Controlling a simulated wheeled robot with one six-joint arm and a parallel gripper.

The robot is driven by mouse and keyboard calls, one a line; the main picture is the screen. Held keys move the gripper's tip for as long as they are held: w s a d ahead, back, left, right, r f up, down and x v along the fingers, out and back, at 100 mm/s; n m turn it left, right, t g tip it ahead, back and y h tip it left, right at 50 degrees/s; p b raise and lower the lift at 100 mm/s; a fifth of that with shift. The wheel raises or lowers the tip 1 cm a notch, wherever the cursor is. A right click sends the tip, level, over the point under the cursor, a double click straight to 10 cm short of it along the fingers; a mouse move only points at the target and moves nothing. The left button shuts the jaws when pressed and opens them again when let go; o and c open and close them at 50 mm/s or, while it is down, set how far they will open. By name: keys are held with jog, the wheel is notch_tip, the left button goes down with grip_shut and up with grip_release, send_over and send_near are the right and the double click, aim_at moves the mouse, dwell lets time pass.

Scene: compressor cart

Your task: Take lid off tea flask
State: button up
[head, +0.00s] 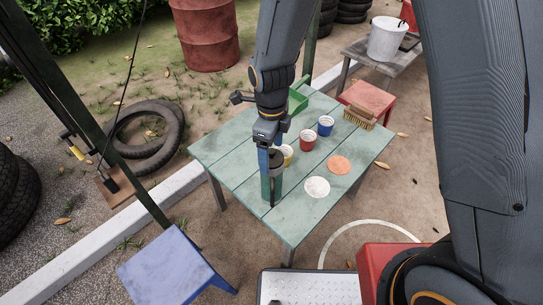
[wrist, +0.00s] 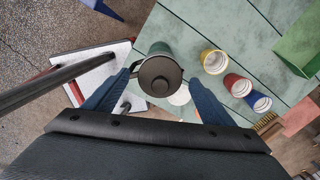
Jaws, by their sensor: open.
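The tea flask (head: 272,190) stands upright on the green plank table (head: 232,160), near its front left. It has a green body and a dark round lid (wrist: 160,76) with a loop handle at one side. In the wrist view the lid is in the upper middle, and it hides most of the flask body. My gripper (wrist: 161,80) is open and points down over the flask, with one blue finger on each side of the lid. I cannot tell whether the fingers touch it. In the head view my gripper (head: 270,155) partly covers the lid.
Close to the right of the flask are a yellow cup (head: 286,155), a red cup (head: 307,140) and a blue cup (head: 325,125). A white disc (head: 317,187) and an orange disc (head: 339,165) lie on the table. A green box (head: 298,101) and a brush (head: 360,118) are farther back.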

jog(key=c, duration=1.1)
jog(key=shift+r, duration=0.1)
